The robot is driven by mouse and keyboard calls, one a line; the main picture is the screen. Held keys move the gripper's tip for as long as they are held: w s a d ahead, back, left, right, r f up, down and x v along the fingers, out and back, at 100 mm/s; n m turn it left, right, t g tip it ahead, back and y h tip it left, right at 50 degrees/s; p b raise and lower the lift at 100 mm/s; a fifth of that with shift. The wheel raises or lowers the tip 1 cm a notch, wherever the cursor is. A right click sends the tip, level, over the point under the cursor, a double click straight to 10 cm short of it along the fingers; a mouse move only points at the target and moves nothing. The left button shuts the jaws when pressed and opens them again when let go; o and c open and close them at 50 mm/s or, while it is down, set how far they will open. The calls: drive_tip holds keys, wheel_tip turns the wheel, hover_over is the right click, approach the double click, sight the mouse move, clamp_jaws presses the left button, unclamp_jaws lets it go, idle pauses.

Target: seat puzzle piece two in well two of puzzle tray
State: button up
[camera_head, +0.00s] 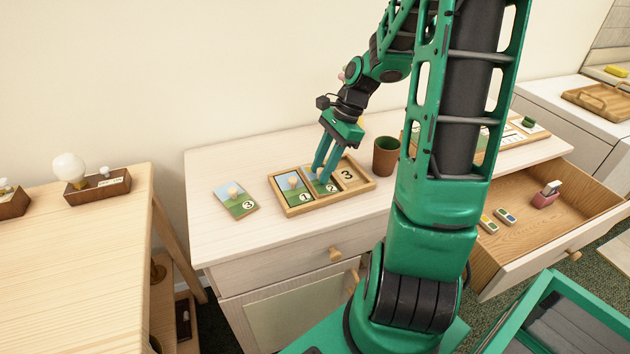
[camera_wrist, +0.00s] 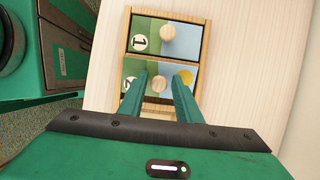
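The wooden puzzle tray (camera_head: 330,203) lies on the pale cabinet top; its rim also shows in the wrist view (camera_wrist: 206,50). Piece two (camera_head: 331,188), a landscape tile with a round wooden knob, lies in the middle well. In the wrist view piece two (camera_wrist: 158,83) lines up with the well walls; whether it is fully flush I cannot tell. My gripper (camera_head: 322,173) points down over piece two. In the wrist view my gripper's fingers (camera_wrist: 159,78) stand apart on either side of the knob, with gaps beside it.
Piece one (camera_head: 293,187) sits in the left well; the right well (camera_head: 348,176) is empty and shows a 3. Piece three (camera_head: 236,199) lies left of the tray. A brown cup (camera_head: 386,156) stands close right. An open drawer (camera_head: 560,212) holds small items.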

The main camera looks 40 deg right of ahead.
clamp_jaws()
drive_tip(key=shift+r, duration=0.15)
drive_tip(key=shift+r, duration=0.2)
wheel_tip(320, 180, up, 4)
drive_tip(key=shift+f, duration=0.1)
drive_tip(key=s+a+r, duration=0.3)
drive_tip(key=a+r, duration=0.3)
drive_tip(key=a, duration=0.5)
drive_tip(key=h, duration=0.3)
hover_over(320, 168)
drive_tip(key=f, duration=0.1)
drive_tip(key=a+f, duration=0.1)
drive_tip(key=shift+s+f+g, duration=0.15)
drive_tip(key=shift+f+g, duration=0.15)
drive_tip(key=shift+f, duration=0.05)
drive_tip(key=shift+d+f, duration=0.1)
drive_tip(key=shift+d, duration=0.4)
